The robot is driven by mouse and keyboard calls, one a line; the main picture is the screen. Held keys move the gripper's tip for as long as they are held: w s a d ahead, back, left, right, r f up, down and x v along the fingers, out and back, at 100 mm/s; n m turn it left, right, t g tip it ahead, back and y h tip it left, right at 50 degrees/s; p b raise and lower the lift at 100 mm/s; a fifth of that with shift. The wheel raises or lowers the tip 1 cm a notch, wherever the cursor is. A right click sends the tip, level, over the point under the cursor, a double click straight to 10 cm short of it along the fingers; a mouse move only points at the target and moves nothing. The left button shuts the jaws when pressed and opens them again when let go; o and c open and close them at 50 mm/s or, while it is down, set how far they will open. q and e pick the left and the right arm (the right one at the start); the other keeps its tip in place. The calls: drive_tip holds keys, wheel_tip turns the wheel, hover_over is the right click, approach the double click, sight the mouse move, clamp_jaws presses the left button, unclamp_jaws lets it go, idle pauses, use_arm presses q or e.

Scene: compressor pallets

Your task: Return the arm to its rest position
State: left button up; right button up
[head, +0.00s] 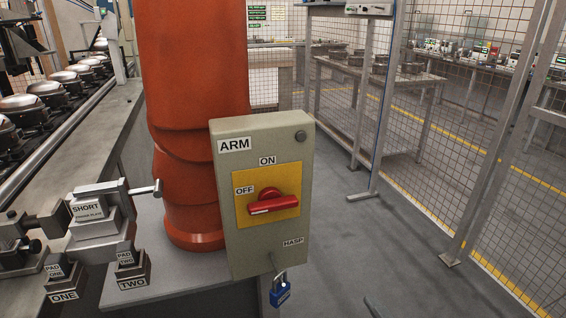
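Neither of my grippers can be made out in the head view. A grey-green switch box (226,190) labelled ARM stands in front of a thick orange column (195,70). Its red rotary handle (280,205) lies horizontal on a yellow plate (286,177), with its pale-marked end to the left, on the OFF side. ON is printed above the plate. A blue padlock (281,294) hangs at the box's lower edge, below the HASP label. Whether its shackle is closed is too small to tell.
At left are a metal fixture labelled SHORT (88,209) and blocks labelled ONE (63,286) and TWO (132,272). A conveyor with domed compressors (22,103) runs behind. Mesh fencing (460,130) and a metal table (385,78) stand right. Grey floor (375,245) is open.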

drive_tip(key=s+d+f+m+g+h+p, duration=0.1)
drive_tip(key=s+d+f+m+g+h, duration=0.3)
drive_tip(key=s+f+m, duration=0.7)
wheel_tip(320, 180, down, 3)
drive_tip(key=d+m+g, duration=0.2)
drive_tip(key=m, duration=0.1)
drive_tip(key=shift+s, duration=0.3)
drive_tip(key=shift+d+r, duration=0.1)
idle(1.0)
